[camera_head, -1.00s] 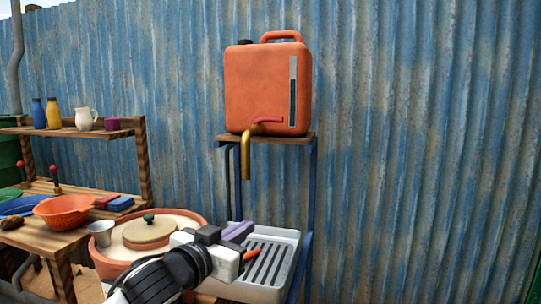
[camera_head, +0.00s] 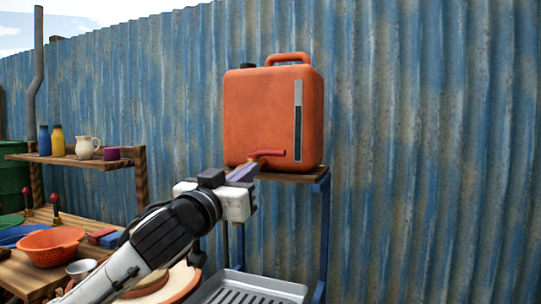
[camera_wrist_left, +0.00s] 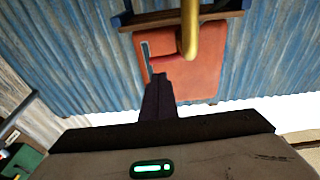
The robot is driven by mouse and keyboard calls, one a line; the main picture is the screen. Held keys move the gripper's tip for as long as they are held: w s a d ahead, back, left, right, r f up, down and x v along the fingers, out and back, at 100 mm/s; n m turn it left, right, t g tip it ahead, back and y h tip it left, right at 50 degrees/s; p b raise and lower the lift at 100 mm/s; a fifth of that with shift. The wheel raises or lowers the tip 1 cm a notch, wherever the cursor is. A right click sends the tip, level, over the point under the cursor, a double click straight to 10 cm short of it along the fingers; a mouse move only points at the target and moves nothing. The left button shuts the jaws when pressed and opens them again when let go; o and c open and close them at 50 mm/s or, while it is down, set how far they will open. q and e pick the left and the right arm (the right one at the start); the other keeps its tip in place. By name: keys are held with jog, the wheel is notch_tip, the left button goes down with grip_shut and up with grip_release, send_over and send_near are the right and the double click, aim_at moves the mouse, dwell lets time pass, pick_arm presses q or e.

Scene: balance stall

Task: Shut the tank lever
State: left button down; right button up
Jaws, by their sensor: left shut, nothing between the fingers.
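The orange tank (camera_head: 273,112) stands on a small shelf against the corrugated wall; it also shows in the wrist view (camera_wrist_left: 204,72), upside down. Its red lever (camera_head: 268,153) lies roughly level across the lower front of the tank, pointing right. In the wrist view the red lever (camera_wrist_left: 168,64) is partly visible beside the brass spout (camera_wrist_left: 190,32). My left gripper (camera_head: 246,169) is shut and empty, its fingertips just below and near the lever. I cannot tell whether they touch. In the head view the gripper and arm hide most of the spout. My right gripper is not in view.
The tank's shelf (camera_head: 296,178) has blue metal legs. A grey slatted drainer (camera_head: 250,291) stands below it. At left, a wooden stand holds bottles (camera_head: 57,140), a cream jug (camera_head: 87,147) and an orange colander (camera_head: 50,247). The space right of the tank is clear.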

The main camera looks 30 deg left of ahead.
aim_at(274, 154)
pick_arm(q)
jog(key=p+x, duration=0.1)
jog(key=x, duration=0.8)
jog(key=shift+w+p, duration=0.25)
jog(key=shift+p, duration=0.1)
jog(key=shift+w+a, duration=0.15)
jog(key=shift+w, duration=0.3)
